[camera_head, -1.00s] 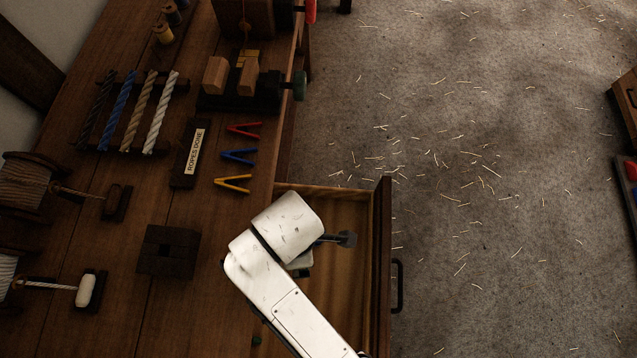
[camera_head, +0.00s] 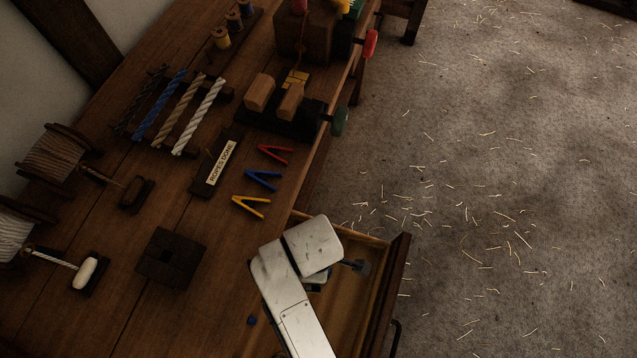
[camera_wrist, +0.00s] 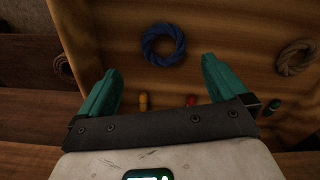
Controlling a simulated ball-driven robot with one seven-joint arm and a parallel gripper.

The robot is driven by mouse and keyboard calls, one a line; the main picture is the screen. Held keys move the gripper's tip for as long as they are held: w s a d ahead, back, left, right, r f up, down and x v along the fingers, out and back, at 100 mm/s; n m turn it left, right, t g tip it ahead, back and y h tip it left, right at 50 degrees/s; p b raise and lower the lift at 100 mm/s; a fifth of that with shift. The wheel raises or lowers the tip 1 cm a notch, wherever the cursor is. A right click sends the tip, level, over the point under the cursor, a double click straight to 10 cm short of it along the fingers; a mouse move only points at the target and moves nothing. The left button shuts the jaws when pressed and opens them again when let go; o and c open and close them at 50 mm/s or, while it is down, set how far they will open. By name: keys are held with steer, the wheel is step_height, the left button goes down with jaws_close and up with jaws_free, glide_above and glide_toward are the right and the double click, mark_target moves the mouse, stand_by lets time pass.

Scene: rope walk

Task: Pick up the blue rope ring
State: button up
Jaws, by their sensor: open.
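The blue rope ring (camera_wrist: 147,46) lies flat on the wooden drawer floor in the wrist view, beyond my fingertips and roughly centred between them. My gripper (camera_wrist: 161,72) is open, its two teal fingers wide apart with nothing between them. The fingers look apart from the ring; the height gap is hard to judge. In the head view my white wrist hangs over the open drawer (camera_head: 377,314) at the bench edge. It hides much of the drawer inside, and the blue ring does not show there.
A tan rope ring (camera_wrist: 297,57) lies to the right in the drawer, and part of another tan ring (camera_wrist: 61,64) shows left. Yellow (camera_wrist: 144,101) and red (camera_wrist: 192,100) small pieces lie near the gripper. A dark block (camera_head: 171,258) stands on the bench. The floor right of the drawer is open.

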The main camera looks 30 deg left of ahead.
steer(key=f, duration=0.5)
steer(key=shift+s+d+f, duration=0.1)
steer(key=shift+s+f, duration=0.2)
steer(key=shift+s, duration=0.05)
steer(key=c, duration=1.1)
steer(key=shift+r, duration=0.1)
steer(key=shift+r, duration=0.6)
steer(key=s+d+r+p, duration=0.1)
steer(key=s+d+r, duration=0.9)
steer(key=r, duration=0.2)
